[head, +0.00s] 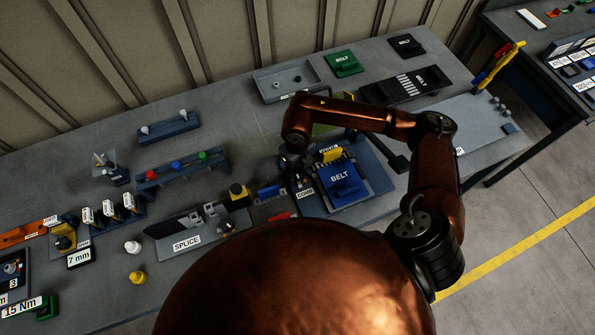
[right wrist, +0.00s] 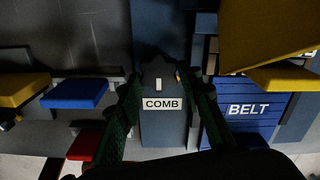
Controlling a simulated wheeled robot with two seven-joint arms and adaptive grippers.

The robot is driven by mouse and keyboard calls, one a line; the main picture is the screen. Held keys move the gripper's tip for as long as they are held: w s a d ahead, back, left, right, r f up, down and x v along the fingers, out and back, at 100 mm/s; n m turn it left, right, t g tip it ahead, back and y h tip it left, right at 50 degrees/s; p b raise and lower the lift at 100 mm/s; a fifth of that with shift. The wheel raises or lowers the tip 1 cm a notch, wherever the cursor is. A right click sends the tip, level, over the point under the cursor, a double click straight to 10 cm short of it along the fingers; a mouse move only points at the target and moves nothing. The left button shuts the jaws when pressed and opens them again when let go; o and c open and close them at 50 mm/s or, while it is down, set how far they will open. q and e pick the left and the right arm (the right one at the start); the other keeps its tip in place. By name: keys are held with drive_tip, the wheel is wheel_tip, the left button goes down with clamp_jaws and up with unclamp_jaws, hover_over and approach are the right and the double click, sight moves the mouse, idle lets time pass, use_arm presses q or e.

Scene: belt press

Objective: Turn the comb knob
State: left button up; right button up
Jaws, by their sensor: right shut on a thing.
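The comb knob (right wrist: 158,72) is a dark knob with a small white mark, just above the white COMB label (right wrist: 161,104) on a dark grey block. The label also shows in the head view (head: 305,193). My right gripper (right wrist: 160,80) reaches down over the block with a finger on either side of the knob, shut on it. In the head view my right gripper (head: 297,167) stands at the left side of the belt press and hides the knob. My left gripper is not in view.
A blue BELT block (head: 343,182) and a yellow part (head: 331,154) sit right beside the knob. A blue block (right wrist: 75,94) and a red block (right wrist: 86,144) lie left of it. The SPLICE fixture (head: 190,238) stands further left. Bare bench (head: 235,110) lies behind.

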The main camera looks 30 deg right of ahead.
sight(297, 174)
drive_tip(key=o, duration=1.2)
drive_tip(key=shift+c, duration=0.2)
drive_tip(key=shift+r, duration=0.1)
wheel_tip(297, 174, up, 12)
